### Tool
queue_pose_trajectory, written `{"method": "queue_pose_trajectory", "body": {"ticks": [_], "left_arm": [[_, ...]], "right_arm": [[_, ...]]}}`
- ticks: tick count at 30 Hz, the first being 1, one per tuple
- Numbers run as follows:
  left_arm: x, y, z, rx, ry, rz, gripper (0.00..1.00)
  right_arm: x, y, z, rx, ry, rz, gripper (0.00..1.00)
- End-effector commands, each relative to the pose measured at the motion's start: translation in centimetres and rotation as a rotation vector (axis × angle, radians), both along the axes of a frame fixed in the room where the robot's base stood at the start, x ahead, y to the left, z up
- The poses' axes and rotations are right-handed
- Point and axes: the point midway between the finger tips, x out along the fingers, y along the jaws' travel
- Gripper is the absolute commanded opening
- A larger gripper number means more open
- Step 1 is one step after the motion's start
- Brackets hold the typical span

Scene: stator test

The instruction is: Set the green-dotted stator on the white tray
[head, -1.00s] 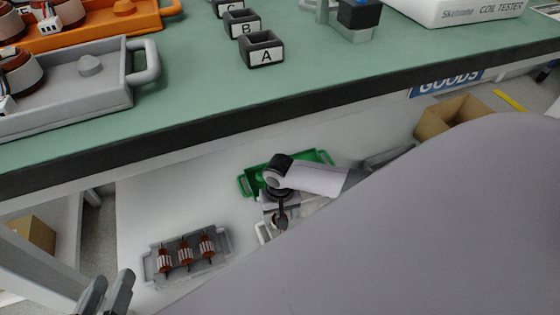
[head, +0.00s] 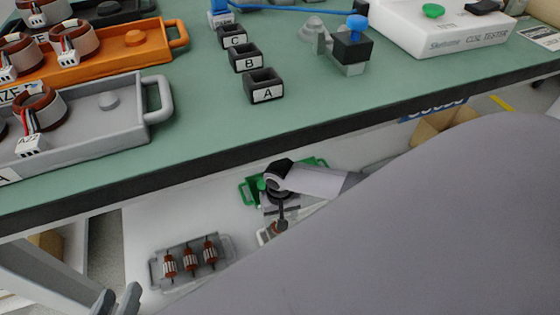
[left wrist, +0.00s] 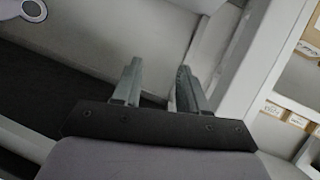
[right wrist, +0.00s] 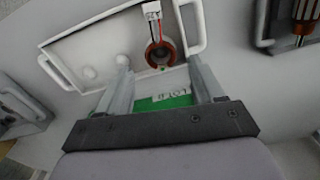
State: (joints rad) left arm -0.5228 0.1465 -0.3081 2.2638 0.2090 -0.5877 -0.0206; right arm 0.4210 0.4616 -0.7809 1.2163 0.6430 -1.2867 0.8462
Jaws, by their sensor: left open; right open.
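In the right wrist view a stator (right wrist: 161,52), a red-brown ring with a white connector and a small green spot at its rim, lies in the white tray (right wrist: 88,38). My right gripper (right wrist: 158,66) is open, with the stator just beyond and between its fingertips; I cannot tell any contact. In the head view this gripper (head: 281,222) points down over the lower shelf, and the white tray (head: 264,238) is mostly hidden by my arm. My left gripper (head: 119,299) is open and empty, low at the left; it also shows in the left wrist view (left wrist: 160,68).
On the shelf are a green tray (head: 247,192) and a grey tray (head: 160,285) with three rotors. The bench above carries a grey tray (head: 118,122) and an orange tray (head: 158,57) with stators, lettered bins (head: 265,85) and a coil tester (head: 445,35). The bench edge overhangs the shelf.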

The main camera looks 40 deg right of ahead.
Motion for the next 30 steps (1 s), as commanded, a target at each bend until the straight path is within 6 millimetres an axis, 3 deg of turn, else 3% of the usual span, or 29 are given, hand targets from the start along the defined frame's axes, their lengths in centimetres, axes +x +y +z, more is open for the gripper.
{"method": "queue_pose_trajectory", "body": {"ticks": [1, 3, 14, 24, 30], "left_arm": [[0.0, 0.0, 0.0, 0.000, 0.000, -0.001, 0.43], [0.0, 0.0, 0.0, -0.001, -0.001, -0.001, 0.43], [0.2, 0.0, 0.6, 0.006, -0.007, -0.002, 0.43], [-0.8, 2.2, 1.4, 0.147, -0.009, 0.028, 0.43], [-1.0, 2.9, 1.4, 0.193, -0.012, 0.037, 0.43]], "right_arm": [[0.0, 0.0, 0.0, 0.000, 0.000, 0.000, 0.80], [0.0, 0.0, 0.0, 0.000, 0.000, 0.000, 0.97], [0.0, 0.0, 0.6, -0.001, 0.000, 0.000, 0.97], [0.0, 0.0, 5.7, 0.000, 0.000, 0.000, 0.97], [-0.1, 0.0, 7.1, -0.001, 0.001, 0.000, 0.97]]}}
